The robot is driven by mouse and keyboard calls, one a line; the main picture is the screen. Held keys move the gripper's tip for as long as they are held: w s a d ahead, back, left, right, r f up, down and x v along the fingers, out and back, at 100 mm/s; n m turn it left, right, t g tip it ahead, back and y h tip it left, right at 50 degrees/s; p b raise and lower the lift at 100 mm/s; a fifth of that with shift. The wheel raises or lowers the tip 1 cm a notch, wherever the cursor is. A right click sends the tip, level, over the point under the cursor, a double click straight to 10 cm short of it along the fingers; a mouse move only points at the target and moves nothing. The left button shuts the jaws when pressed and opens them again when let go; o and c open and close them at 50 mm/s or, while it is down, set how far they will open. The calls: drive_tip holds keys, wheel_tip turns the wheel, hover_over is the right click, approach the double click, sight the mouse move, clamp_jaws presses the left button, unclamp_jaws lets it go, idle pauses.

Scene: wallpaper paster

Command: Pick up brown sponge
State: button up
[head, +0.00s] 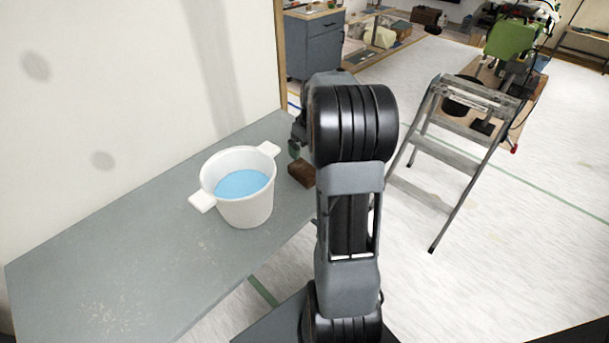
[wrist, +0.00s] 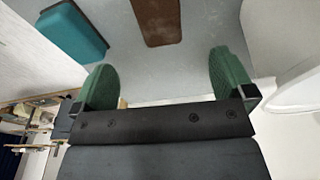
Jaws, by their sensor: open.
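The brown sponge (head: 301,172) lies flat on the grey table, just right of the white bucket and partly hidden by my arm in the head view. In the wrist view the sponge (wrist: 158,22) is at the top middle, cut off by the frame edge. My gripper (wrist: 166,78) is open, with its two green fingers apart and nothing between them. The sponge lies beyond the fingertips, roughly in line with the gap. In the head view my gripper is mostly hidden behind my arm; only a bit of green finger shows.
A white two-handled bucket (head: 244,208) with blue liquid stands on the grey table (head: 110,290); its rim shows in the wrist view (wrist: 290,95). A teal block (wrist: 73,36) lies left of the sponge there. A wall borders the table; a stepladder (head: 440,160) stands at right.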

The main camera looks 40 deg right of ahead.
sight(305, 168)
drive_tip(key=f, duration=0.4)
drive_tip(key=w+f, duration=0.1)
drive_tip(key=f, duration=0.8)
drive_tip(key=shift+w+f, duration=0.15)
drive_tip(key=shift+w, duration=0.25)
drive_tip(key=shift+c, duration=0.4)
drive_tip(key=c, duration=0.9)
